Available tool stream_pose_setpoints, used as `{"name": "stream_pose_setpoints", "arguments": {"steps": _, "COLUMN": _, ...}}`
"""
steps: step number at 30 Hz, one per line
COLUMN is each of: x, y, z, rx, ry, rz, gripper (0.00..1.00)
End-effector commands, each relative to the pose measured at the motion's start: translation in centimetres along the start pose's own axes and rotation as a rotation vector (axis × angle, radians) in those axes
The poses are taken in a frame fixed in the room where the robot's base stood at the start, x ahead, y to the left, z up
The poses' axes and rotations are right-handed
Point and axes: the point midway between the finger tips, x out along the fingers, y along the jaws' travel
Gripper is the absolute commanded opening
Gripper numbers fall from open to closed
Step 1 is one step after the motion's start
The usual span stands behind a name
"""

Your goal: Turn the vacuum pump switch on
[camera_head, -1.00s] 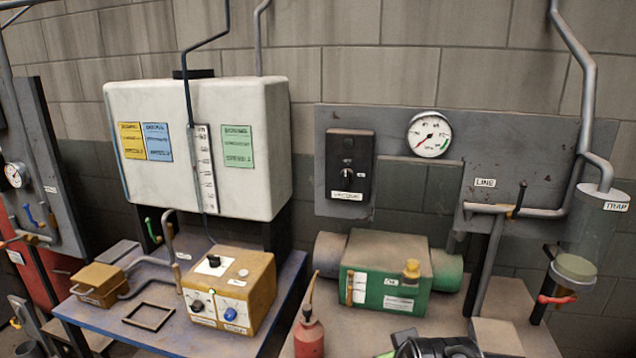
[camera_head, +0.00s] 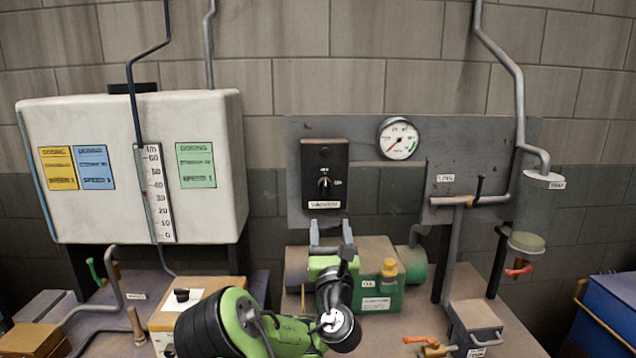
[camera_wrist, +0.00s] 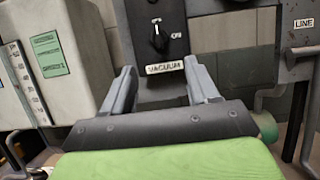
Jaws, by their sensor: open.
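The vacuum switch is a black knob (camera_head: 324,187) on a black box (camera_head: 325,160) fixed to the grey wall panel. A label reading "VACUUM" (camera_head: 324,204) sits below the knob, and an "ON" mark shows to its right. The knob's pointer looks roughly upright. In the wrist view the knob (camera_wrist: 158,40) is ahead, beyond the fingertips. My gripper (camera_head: 331,226) is open and empty, just below the switch box in the head view; it also shows in the wrist view (camera_wrist: 162,80). I see no contact with the knob.
A round gauge (camera_head: 399,138) is right of the switch. A pipe with a black-handled valve (camera_head: 479,188) and a glass trap (camera_head: 531,215) are farther right. A green pump (camera_head: 380,285) stands below the panel, partly behind my arm. A white tank (camera_head: 100,200) hangs at left.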

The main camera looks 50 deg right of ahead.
Motion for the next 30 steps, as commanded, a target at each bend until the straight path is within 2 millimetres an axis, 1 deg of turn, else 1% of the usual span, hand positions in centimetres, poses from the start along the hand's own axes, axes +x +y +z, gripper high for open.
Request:
{"name": "stream_pose_setpoints", "arguments": {"steps": 1, "x": 1.1, "y": 0.1, "z": 0.8, "rx": -0.002, "ry": 0.001, "rz": 0.003, "gripper": 0.59}}
{"name": "stream_pose_setpoints", "arguments": {"steps": 24, "x": 12.1, "y": 0.0, "z": 0.7, "rx": 0.007, "ry": -0.002, "rz": 0.001, "gripper": 0.59}}
{"name": "stream_pose_setpoints", "arguments": {"steps": 27, "x": 12.8, "y": 0.0, "z": 0.5, "rx": 0.006, "ry": -0.001, "rz": -0.001, "gripper": 0.59}}
{"name": "stream_pose_setpoints", "arguments": {"steps": 30, "x": 13.1, "y": 0.0, "z": 0.3, "rx": 0.006, "ry": 0.0, "rz": 0.0, "gripper": 0.59}}
